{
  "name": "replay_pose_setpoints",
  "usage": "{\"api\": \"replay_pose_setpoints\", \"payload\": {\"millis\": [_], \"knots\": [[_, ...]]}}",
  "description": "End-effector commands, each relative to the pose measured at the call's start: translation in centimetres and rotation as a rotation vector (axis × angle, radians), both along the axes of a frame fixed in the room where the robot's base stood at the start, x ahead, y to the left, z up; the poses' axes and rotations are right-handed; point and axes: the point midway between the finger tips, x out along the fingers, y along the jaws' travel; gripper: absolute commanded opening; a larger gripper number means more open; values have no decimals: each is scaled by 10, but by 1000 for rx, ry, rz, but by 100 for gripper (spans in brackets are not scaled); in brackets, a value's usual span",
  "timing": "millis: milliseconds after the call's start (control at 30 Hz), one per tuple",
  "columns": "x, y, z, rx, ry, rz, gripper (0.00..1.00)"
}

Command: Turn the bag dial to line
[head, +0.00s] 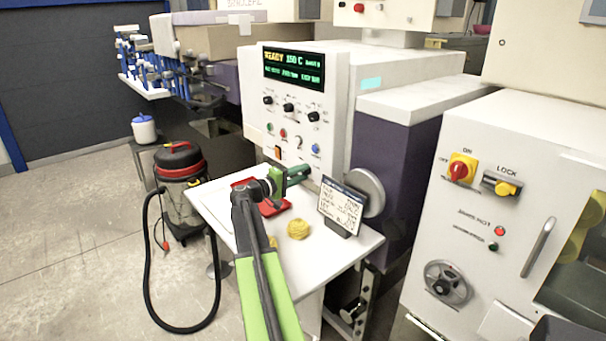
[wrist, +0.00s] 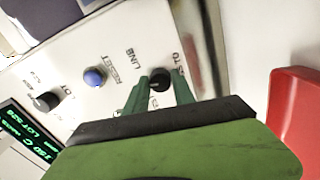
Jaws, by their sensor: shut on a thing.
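The dial (wrist: 158,77) is a small black knob on the white machine panel, seen in the wrist view between my two green fingers. The word LINE is printed to its left and more lettering, partly hidden, is around it. My gripper (wrist: 156,88) is shut on the dial. I cannot tell clearly which way its pointer faces. In the head view my gripper (head: 298,173) is at the lower part of the panel (head: 262,108) and hides the dial.
A blue RESET button (wrist: 95,77) and another black knob (wrist: 46,101) are near the dial. Below the panel, a white table (head: 335,245) bears a red tray (head: 273,208), a yellow ball-like thing (head: 298,229) and a printed card (head: 341,205). A grey handwheel (head: 370,190) is at the right.

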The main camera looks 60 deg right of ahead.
Motion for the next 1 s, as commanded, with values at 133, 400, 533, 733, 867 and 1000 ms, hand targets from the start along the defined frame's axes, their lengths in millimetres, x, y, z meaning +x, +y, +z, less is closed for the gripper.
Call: {"api": "replay_pose_setpoints", "payload": {"millis": [133,400,533,733,867,1000], "knots": [[-1,1,-2,-31,-111,-4,0],[-1,1,-2,-77,-251,-5,0],[-1,1,-2,-91,-289,-5,0],[-2,1,-2,-100,-317,-5,0],[-2,0,-2,-102,-320,-5,0],[-2,0,-2,-102,-320,-4,0]]}}
